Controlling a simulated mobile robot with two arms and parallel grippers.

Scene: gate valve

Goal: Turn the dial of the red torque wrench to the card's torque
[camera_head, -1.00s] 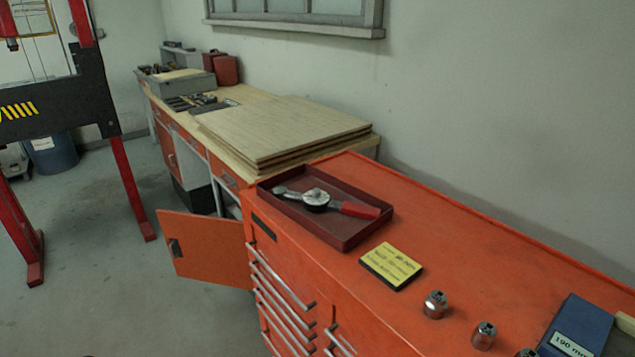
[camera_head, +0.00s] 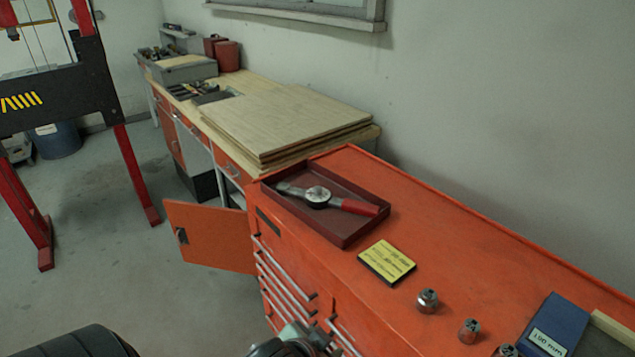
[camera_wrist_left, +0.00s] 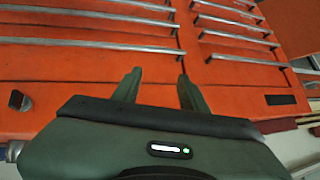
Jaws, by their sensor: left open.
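The red torque wrench (camera_head: 354,207) lies in a dark red tray (camera_head: 347,239) on top of the orange tool cabinet. My left gripper (camera_wrist_left: 158,78) is open and empty in the left wrist view, in front of the cabinet's drawers. Part of it shows at the bottom edge of the head view, below and apart from the wrench. My right gripper is not in view.
Several metal sockets (camera_head: 428,301) stand right of the card, near a blue box (camera_head: 558,325). Drawer handles (camera_wrist_left: 90,46) stick out from the cabinet front. An orange door (camera_head: 210,236) hangs open at the left. A bench with stacked boards (camera_head: 290,125) adjoins behind.

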